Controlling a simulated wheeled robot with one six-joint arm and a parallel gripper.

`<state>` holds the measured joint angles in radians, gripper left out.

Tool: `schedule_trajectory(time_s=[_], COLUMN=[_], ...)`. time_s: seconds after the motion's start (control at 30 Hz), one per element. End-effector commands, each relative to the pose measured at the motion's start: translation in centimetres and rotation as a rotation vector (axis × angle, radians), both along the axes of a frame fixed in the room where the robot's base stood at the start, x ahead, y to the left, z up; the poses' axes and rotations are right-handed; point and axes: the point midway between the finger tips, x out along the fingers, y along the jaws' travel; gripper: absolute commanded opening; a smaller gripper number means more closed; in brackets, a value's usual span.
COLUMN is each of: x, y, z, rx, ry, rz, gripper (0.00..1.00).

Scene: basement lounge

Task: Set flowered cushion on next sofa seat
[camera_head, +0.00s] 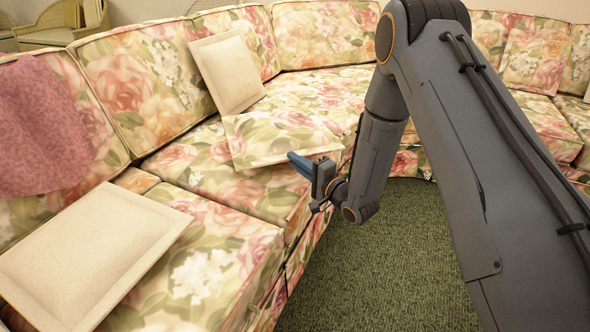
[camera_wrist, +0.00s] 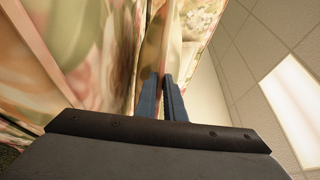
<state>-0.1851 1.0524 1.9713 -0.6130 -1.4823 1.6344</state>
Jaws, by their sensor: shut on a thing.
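The flowered cushion (camera_head: 275,136) lies nearly flat over a seat of the flowered sofa (camera_head: 215,235), with its near edge towards the front of the seat. My gripper (camera_head: 299,162) is at the cushion's front right corner, shut on its edge. In the wrist view my gripper's blue fingers (camera_wrist: 162,82) stand close together with flowered fabric rising between and above them. The cushion and sofa share the same print, so I cannot tell whether the cushion fully rests on the seat.
A cream cushion (camera_head: 92,258) lies on the near left seat. Another cream cushion (camera_head: 228,72) leans on the backrest behind the flowered one. Green carpet (camera_head: 385,265) is clear in front of the sofa.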

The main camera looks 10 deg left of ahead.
Motion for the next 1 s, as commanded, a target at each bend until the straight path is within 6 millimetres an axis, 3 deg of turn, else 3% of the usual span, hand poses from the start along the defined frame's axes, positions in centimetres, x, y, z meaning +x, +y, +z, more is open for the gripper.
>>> schedule_trajectory(time_s=[0.17,0.53,0.57,0.67,1.0], x=[0.1,0.0,0.0,0.0,0.0], y=[0.0,0.0,0.0,0.0,0.0], z=[-2.5,-2.8,-2.9,-2.8,-2.5], rx=[-0.001,-0.001,-0.001,-0.001,-0.001], ry=[-0.001,-0.001,0.001,0.001,0.001], rz=[0.000,0.000,0.000,0.000,0.000], gripper=[0.00,0.00,0.12,0.28,0.28])
